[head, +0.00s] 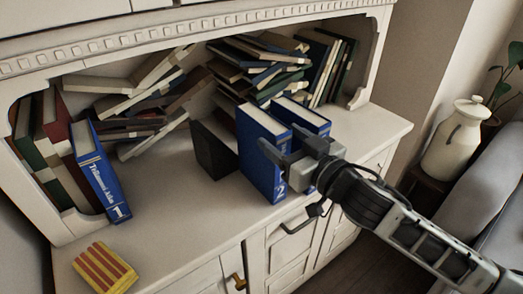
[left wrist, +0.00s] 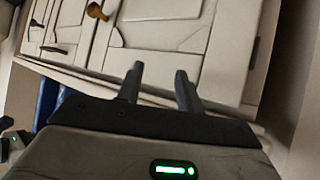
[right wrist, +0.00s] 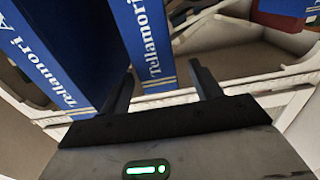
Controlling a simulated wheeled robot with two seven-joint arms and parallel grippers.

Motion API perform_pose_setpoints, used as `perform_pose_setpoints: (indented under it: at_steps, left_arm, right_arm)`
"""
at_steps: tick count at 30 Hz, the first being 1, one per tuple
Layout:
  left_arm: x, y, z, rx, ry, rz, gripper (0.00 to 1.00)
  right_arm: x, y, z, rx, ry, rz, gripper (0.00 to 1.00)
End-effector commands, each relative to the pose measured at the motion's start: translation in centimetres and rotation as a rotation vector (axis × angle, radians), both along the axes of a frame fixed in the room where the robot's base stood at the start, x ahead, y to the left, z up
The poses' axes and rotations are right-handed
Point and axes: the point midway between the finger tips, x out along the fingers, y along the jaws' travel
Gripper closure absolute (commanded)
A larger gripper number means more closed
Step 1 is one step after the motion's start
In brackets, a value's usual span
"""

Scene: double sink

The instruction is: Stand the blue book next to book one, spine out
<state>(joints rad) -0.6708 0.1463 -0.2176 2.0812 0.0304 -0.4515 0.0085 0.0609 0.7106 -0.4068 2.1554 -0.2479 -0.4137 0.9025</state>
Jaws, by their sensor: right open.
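Book one (head: 98,178), blue with a white "1", leans at the left of the shelf, spine outward. A blue book marked "2" (head: 258,155) stands upright near the counter's front edge, spine outward. Another blue book (head: 308,115) stands to its right, its spine partly hidden by my right gripper (head: 281,142). My left gripper (left wrist: 158,78) is open and empty, facing cabinet doors.
Dark and red books (head: 48,150) stand left of book one. Jumbled books (head: 145,100) fill the shelf behind. A dark block (head: 213,150) stands left of book "2". A red-and-yellow striped item (head: 104,268) lies at the front left. Counter between book one and the block (head: 165,190) is clear.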

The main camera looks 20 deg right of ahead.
Motion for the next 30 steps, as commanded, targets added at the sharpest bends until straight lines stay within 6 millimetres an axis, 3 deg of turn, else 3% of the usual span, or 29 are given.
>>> perform_pose_setpoints:
  at_steps: [5, 13, 22, 23, 29, 30]
  left_arm:
    - [0.0, 0.1, 0.2, 0.006, 0.002, -0.003, 0.64]
    - [0.1, 0.2, 0.8, 0.019, 0.000, -0.007, 0.64]
    - [-0.1, 0.3, 0.4, 0.024, 0.007, -0.009, 0.64]
    - [-0.1, 0.3, 0.4, 0.024, 0.007, -0.009, 0.64]
    - [0.0, 0.3, 0.4, 0.023, 0.006, -0.008, 0.64]
    - [0.0, 0.3, 0.4, 0.023, 0.006, -0.008, 0.64]
  right_arm:
    - [1.2, 0.4, 0.3, 0.001, -0.002, 0.000, 0.36]
    - [4.8, 1.6, 0.4, 0.000, -0.001, -0.001, 0.36]
    - [5.2, 1.8, 0.2, 0.001, 0.001, 0.000, 0.36]
    - [5.2, 1.8, 0.2, 0.001, 0.001, 0.000, 0.42]
    - [5.2, 1.7, 0.2, 0.000, 0.001, 0.000, 0.98]
    - [5.2, 1.7, 0.2, 0.000, 0.001, 0.000, 1.00]
